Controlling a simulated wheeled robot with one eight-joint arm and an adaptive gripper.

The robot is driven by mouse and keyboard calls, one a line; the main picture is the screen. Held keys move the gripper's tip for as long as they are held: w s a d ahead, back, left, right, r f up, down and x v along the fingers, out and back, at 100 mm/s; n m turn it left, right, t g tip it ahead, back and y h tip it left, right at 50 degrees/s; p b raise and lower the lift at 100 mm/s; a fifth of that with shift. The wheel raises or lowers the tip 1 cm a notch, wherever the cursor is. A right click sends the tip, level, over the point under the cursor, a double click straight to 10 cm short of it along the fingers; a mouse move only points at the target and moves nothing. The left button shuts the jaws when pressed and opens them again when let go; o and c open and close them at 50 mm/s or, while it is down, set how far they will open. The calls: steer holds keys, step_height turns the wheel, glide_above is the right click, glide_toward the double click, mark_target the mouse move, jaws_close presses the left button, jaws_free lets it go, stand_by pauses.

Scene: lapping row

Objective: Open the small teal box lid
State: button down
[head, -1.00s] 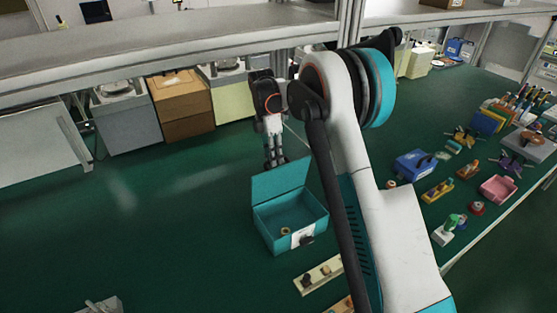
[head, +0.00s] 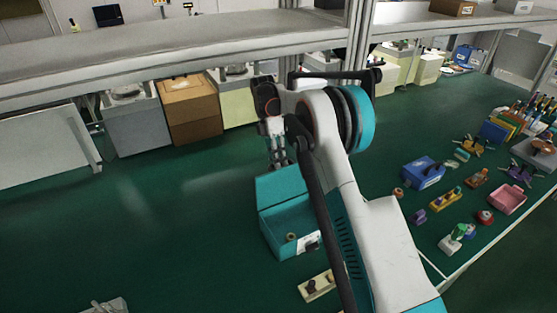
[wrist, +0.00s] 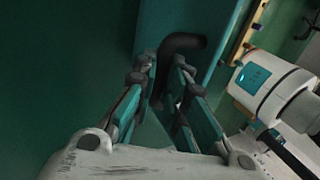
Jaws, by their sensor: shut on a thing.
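The small teal box (head: 277,238) stands on the green bench with its lid (head: 283,186) raised at the back. A small tan ring-like thing (head: 291,237) is inside, and a pale label with a dark piece is on the front. My arm hides part of the box's right side. My gripper (head: 281,164) is at the lid's upper edge, pointing down. In the wrist view my gripper (wrist: 169,88) is shut on the lid, with a dark bent piece (wrist: 178,48) between the fingertips. The exact contact is too dark to tell.
A blue box (head: 422,172), a pink tray (head: 507,199) and several small parts lie to the right. A shelf (head: 170,48) runs above the back. The bench to the left is mostly clear.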

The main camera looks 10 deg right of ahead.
steer(key=c, duration=1.6)
jaws_free()
steer(key=shift+w+f, duration=0.1)
steer(key=shift+f, duration=0.15)
steer(key=shift+r, duration=0.1)
